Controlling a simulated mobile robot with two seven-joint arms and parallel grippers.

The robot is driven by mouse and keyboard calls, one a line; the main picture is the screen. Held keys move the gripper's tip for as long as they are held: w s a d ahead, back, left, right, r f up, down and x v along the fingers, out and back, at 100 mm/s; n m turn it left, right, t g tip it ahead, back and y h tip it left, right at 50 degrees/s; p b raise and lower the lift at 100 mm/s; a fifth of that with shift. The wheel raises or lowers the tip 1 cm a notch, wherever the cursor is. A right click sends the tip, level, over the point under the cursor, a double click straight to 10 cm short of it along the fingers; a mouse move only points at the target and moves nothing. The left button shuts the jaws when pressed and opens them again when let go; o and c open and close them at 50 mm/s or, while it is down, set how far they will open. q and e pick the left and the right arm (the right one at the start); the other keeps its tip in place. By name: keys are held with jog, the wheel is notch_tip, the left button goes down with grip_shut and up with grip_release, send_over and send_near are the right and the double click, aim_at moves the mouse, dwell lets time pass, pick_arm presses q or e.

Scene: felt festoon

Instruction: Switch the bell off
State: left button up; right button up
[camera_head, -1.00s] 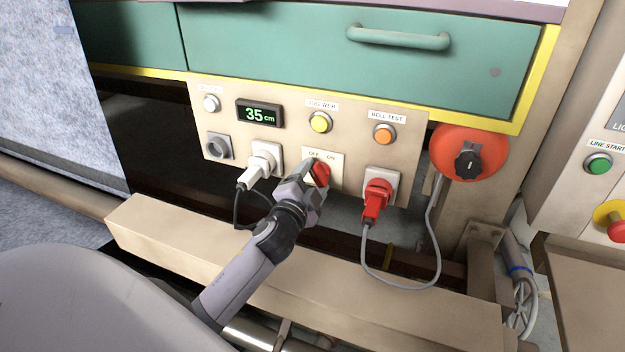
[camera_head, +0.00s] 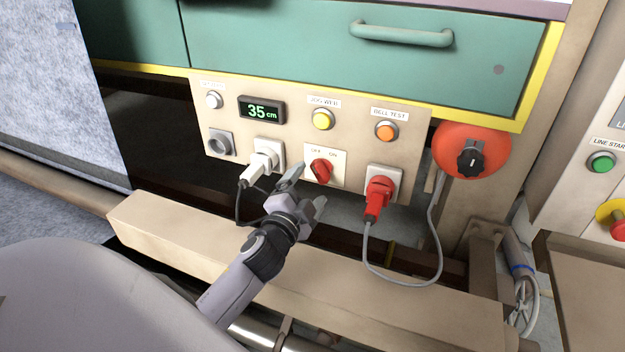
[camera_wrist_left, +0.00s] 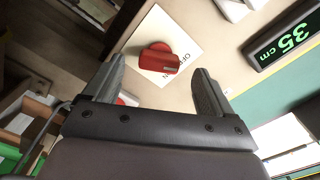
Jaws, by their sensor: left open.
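The red rotary switch (camera_head: 321,171) sits on a pale plate marked OFF and ON in the beige panel. I cannot tell which mark its handle points to. It also shows in the left wrist view (camera_wrist_left: 158,58), ahead of and between the fingers. My left gripper (camera_head: 312,182) is open and empty, just in front of the switch and low to its left, apart from it. The red round bell (camera_head: 492,146) with a black knob (camera_head: 469,160) is at the panel's right. A grey cable runs from it toward the red plug (camera_head: 379,196). My right gripper is not in view.
A white plug (camera_head: 258,168) and its dark cable are close to the left of my gripper. Above the switch are a yellow button (camera_head: 323,119), an orange button (camera_head: 386,131) and a display reading 35 cm (camera_head: 262,111). A beige beam (camera_head: 200,242) runs below.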

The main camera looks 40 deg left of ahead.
pick_arm(q)
jog(key=shift+v, duration=1.4)
